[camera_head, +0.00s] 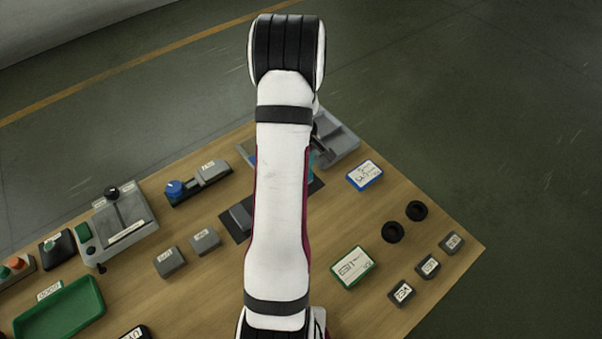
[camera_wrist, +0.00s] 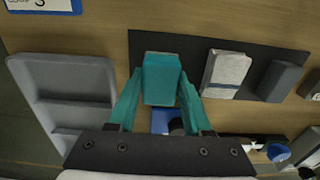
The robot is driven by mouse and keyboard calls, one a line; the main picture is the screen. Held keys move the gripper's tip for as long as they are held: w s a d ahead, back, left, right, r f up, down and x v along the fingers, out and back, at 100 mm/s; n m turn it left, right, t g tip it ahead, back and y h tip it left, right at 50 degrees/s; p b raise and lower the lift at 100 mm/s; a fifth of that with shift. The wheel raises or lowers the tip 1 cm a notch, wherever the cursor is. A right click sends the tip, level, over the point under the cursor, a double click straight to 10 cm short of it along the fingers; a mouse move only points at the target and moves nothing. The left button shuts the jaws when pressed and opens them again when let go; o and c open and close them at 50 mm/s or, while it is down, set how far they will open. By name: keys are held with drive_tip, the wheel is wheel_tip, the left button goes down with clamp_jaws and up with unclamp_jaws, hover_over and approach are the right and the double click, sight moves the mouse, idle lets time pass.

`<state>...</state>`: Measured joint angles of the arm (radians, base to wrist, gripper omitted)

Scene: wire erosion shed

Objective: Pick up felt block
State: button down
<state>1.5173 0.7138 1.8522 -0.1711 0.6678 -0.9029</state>
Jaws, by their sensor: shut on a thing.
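My gripper (camera_wrist: 160,103) has teal fingers and is shut on a teal block (camera_wrist: 158,76) in the wrist view. The block, which I take to be the felt block, sits between the fingertips, over the left part of a dark mat (camera_wrist: 200,50). I cannot tell whether it touches the mat. A pale block with a blue stripe (camera_wrist: 228,72) and a dark grey block (camera_wrist: 278,80) lie on the mat to its right. In the head view my arm hides the gripper and block almost wholly; only a sliver of teal shows.
A grey tray (camera_wrist: 65,80) stands left of my gripper in the wrist view. A blue-edged card (camera_head: 365,174), two black rings (camera_head: 404,222) and a green-edged card (camera_head: 353,266) lie right of my arm. Levers, small blocks and a green tray (camera_head: 60,308) are on the left.

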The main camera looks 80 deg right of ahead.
drive_tip(key=r, duration=0.2)
drive_tip(key=s+r, duration=0.1)
drive_tip(key=shift+a, duration=0.25)
drive_tip(key=s+a+r, duration=0.5)
drive_tip(key=s+r, duration=0.1)
drive_tip(key=s, duration=0.3)
drive_tip(key=shift+s, duration=0.15)
drive_tip(key=c, duration=0.9)
unclamp_jaws()
drive_tip(key=shift+r, duration=0.1)
drive_tip(key=c, duration=0.6)
drive_tip(key=w+d, duration=0.4)
drive_tip(key=w, duration=0.1)
drive_tip(key=w+d+f, duration=0.1)
drive_tip(key=w+d, duration=0.4)
drive_tip(key=w, duration=0.1)
drive_tip(key=w+d, duration=0.4)
drive_tip(key=w, duration=0.2)
drive_tip(key=shift+w+d+f, duration=0.15)
drive_tip(key=shift+d+f, duration=0.1)
drive_tip(key=w, duration=0.2)
drive_tip(key=w+d+f, duration=0.1)
drive_tip(key=w, duration=0.4)
drive_tip(key=shift+w+d+f, duration=0.15)
drive_tip(key=shift+w+d, duration=0.05)
drive_tip(key=shift+w, duration=0.1)
drive_tip(key=shift+s+f, duration=0.1)
drive_tip(key=shift+f, duration=2.7)
